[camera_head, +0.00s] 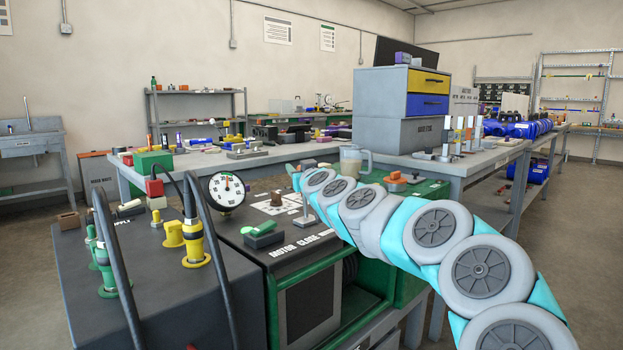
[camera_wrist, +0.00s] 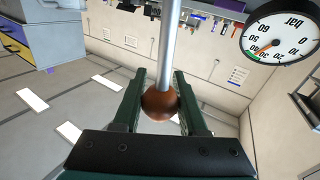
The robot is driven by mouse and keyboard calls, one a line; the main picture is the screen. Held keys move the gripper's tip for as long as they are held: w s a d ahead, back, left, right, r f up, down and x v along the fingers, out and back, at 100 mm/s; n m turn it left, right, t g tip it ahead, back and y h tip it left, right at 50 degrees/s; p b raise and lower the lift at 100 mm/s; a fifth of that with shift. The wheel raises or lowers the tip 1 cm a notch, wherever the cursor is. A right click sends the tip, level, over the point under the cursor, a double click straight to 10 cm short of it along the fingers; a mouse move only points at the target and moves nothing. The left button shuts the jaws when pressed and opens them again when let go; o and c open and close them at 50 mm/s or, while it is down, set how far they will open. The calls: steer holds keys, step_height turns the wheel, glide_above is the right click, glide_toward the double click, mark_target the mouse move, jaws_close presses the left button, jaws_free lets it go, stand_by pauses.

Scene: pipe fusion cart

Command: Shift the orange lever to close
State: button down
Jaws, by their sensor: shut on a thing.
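The orange lever's round orange-brown knob (camera_wrist: 160,105) sits between the two dark green fingers of my gripper (camera_wrist: 160,98) in the wrist view. The gripper is shut on it. A straight grey metal rod (camera_wrist: 168,45) runs from the knob to the top of the picture. In the head view a thin grey upright rod (camera_head: 306,204) stands on the cart top (camera_head: 258,262) by the end of my arm and looks like this lever. Its knob and my gripper cannot be made out clearly there.
A round pressure gauge (camera_head: 227,190) stands left of the rod and also shows in the wrist view (camera_wrist: 278,36). Black hoses (camera_head: 205,215) and yellow fittings (camera_head: 194,243) stand at left. A green-grey block (camera_head: 264,235) lies near the rod. A long bench (camera_head: 460,165) stands behind.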

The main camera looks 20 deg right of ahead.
steer(key=shift+s+a+f+n+t+b, duration=0.25)
steer(key=shift+a+n+b, duration=0.45)
steer(key=shift+b, duration=0.85)
steer(key=shift+s+a+f+n+t+b, duration=0.1)
steer(key=shift+s+a+n+t+b, duration=0.4)
steer(key=shift+b, duration=1.1)
steer(key=shift+a+f+n+t+b, duration=0.15)
steer(key=shift+a+n+b, duration=0.7)
steer(key=shift+b, duration=0.7)
steer(key=shift+c, duration=2.2)
jaws_free()
steer(key=shift+r, duration=0.1)
steer(key=shift+s, duration=0.1)
steer(key=v, duration=0.7)
steer(key=shift+s, duration=0.35)
